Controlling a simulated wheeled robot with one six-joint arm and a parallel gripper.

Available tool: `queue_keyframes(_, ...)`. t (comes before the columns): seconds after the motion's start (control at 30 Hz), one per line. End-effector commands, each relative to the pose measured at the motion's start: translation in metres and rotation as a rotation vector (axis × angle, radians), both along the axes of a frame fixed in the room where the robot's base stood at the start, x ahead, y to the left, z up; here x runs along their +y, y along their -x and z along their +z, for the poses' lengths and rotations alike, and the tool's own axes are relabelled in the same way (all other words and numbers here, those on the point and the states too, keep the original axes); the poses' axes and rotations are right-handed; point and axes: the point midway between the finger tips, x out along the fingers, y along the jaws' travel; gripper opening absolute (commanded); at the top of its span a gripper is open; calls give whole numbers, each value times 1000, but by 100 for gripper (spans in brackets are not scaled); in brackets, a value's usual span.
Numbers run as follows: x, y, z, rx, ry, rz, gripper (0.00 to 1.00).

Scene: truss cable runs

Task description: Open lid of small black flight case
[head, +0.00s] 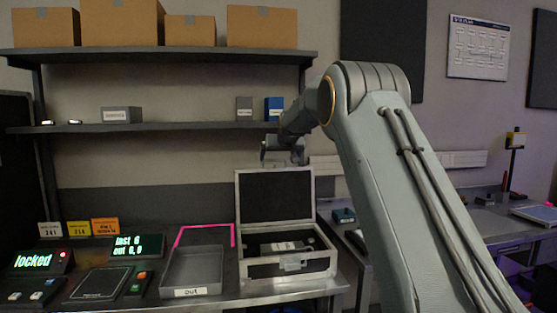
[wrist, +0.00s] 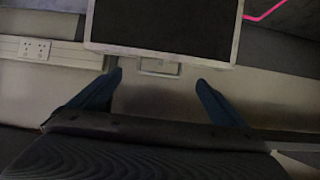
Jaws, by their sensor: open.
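The small black flight case (head: 290,268) with silver edges stands on the bench in the head view. Its lid (head: 275,195) stands up, tilted open at the back, and the dark inside shows. A dark item with a pale label (head: 285,246) lies in the case. My gripper (head: 283,158) is just above the lid's top edge. In the wrist view the lid (wrist: 163,25) fills the top middle, with a metal latch part (wrist: 158,67) on its edge.
A grey tray labelled "out" (head: 192,271) sits left of the case, with a pink outline (head: 205,228) behind it. Lit displays (head: 40,262) stand farther left. A shelf (head: 170,127) runs behind, and a second bench (head: 480,222) is at right. A wall socket (wrist: 34,49) shows in the wrist view.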

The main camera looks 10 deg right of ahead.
Motion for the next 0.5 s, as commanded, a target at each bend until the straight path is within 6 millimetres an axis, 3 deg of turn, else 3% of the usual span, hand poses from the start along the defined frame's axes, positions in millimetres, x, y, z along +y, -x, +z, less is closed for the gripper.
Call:
queue_keyframes(0.3, 3, 36, 23, -4, 1, 1, 96)
queue_keyframes(0.5, 4, 48, 30, -3, 1, 1, 96)
